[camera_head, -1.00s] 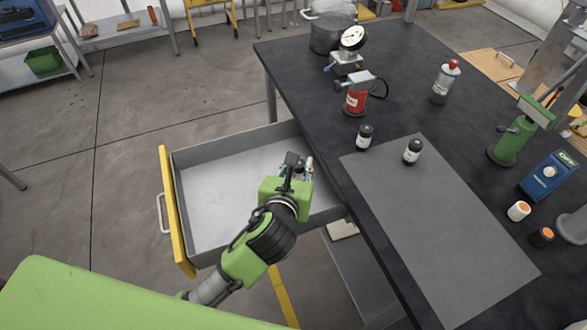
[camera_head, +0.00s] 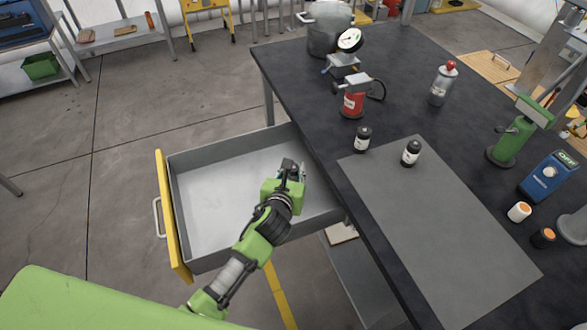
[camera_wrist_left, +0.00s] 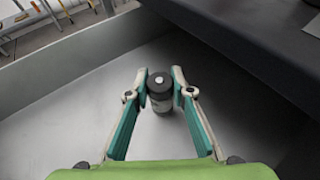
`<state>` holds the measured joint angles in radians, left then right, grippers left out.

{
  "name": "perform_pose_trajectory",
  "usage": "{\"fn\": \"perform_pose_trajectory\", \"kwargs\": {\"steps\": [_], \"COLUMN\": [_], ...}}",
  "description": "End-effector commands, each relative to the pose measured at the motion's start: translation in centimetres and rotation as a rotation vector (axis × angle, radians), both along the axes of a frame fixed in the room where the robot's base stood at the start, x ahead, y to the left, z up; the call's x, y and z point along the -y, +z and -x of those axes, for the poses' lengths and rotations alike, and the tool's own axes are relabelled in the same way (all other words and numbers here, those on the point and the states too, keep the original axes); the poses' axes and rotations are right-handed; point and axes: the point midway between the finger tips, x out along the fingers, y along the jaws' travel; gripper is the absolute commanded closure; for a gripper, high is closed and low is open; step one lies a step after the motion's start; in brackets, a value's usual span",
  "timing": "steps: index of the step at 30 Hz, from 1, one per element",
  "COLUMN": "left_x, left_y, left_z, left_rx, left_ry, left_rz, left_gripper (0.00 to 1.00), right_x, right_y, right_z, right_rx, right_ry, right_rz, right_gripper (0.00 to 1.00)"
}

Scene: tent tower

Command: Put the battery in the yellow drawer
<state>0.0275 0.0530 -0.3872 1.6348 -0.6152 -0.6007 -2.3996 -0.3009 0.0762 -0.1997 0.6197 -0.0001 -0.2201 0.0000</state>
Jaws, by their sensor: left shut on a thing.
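The drawer with the yellow front (camera_head: 172,218) is pulled open at the left side of the bench. Its grey floor (camera_head: 215,200) shows bare. My left gripper (camera_head: 290,172) is over the drawer's bench-side part. In the left wrist view my left gripper (camera_wrist_left: 160,92) is shut on a dark cylinder with a pale spot on top, the battery (camera_wrist_left: 159,97). The battery is upright between the fingertips, over the grey drawer floor. I cannot tell whether its base touches the floor. In the head view the gripper hides the battery. My right gripper is not in view.
The black bench (camera_head: 295,72) bears a grey mat (camera_head: 440,220), with two dark small cylinders (camera_head: 362,140) (camera_head: 411,152) at its far end. The bench edge overhangs the drawer's right side.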

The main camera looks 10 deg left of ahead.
Motion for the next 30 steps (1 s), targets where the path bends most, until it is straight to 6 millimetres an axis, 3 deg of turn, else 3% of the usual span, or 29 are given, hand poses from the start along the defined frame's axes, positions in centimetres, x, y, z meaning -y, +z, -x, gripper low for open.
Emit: {"fn": "perform_pose_trajectory", "kwargs": {"steps": [6,7,9,21,26,30], "left_x": [0.0,0.0,0.0,0.0,-0.1,0.0], "left_y": [-0.3,-0.3,-0.2,0.2,0.9,2.0], "left_z": [0.0,0.0,0.0,0.0,2.1,4.9], "left_rx": [0.001,0.001,0.001,0.001,0.0,0.0], "left_ry": [-0.001,0.0,0.0,0.0,-0.001,-0.002], "left_rz": [-0.002,-0.001,-0.001,0.001,-0.002,-0.001], "left_gripper": [1.0,0.76,0.61,0.61,0.61,0.61], "right_x": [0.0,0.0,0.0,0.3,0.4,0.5], "right_y": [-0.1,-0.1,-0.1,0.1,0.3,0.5], "right_z": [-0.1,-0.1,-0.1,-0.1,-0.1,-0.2], "right_rx": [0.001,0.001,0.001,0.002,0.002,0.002], "right_ry": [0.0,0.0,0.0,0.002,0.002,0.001], "right_rz": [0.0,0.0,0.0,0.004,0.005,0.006], "right_gripper": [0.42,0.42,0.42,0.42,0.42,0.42]}}
